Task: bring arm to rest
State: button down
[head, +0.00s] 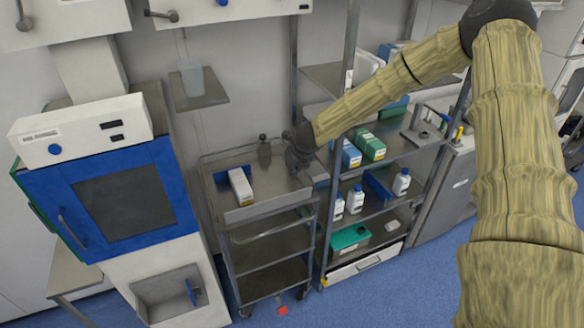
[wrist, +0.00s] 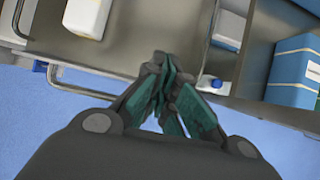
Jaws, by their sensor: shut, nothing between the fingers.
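My gripper (head: 302,158) is at the end of my arm, which reaches in from the right in the head view. It hangs over the right side of the metal cart (head: 240,214), in front of the shelf rack. In the wrist view my gripper (wrist: 165,80) shows dark, with green finger pads drawn together and nothing between them. The cart's edge and the floor lie beneath the fingers.
A white box (head: 240,187) lies on the cart's top. The shelf rack (head: 405,152) right of my gripper holds green and blue boxes and white bottles (head: 355,199). A blue-fronted cabinet (head: 124,202) stands left. Blue floor (head: 400,300) is open in front.

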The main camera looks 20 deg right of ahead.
jog(key=s+a+f+n+g+h+b, duration=0.1)
jog(key=s+a+f+n+b, duration=0.25)
jog(key=s+f+n, duration=0.7)
jog(key=s+a+f+n+g+b, duration=0.25)
jog(key=s+a+f+n, duration=0.35)
jog(key=s+f, duration=0.75)
jog(key=s+a+f+n+g+b, duration=0.1)
jog(key=s+f+n, duration=0.3)
jog(key=s, duration=0.5)
jog(key=s+a+f+n+b, duration=0.1)
jog(key=s+f+n+b, duration=0.2)
jog(key=s+n, duration=0.5)
jog(key=s+f+n+g+y+b, duration=0.1)
jog(key=s+f+n+b, duration=0.2)
jog(key=s, duration=0.7)
notch_tip(320, 180, down, 3)
jog(key=n, duration=0.4)
jog(key=shift+s+a+r+g, duration=0.15)
jog(key=shift+a+r+g, duration=0.05)
jog(key=shift+a+g, duration=0.2)
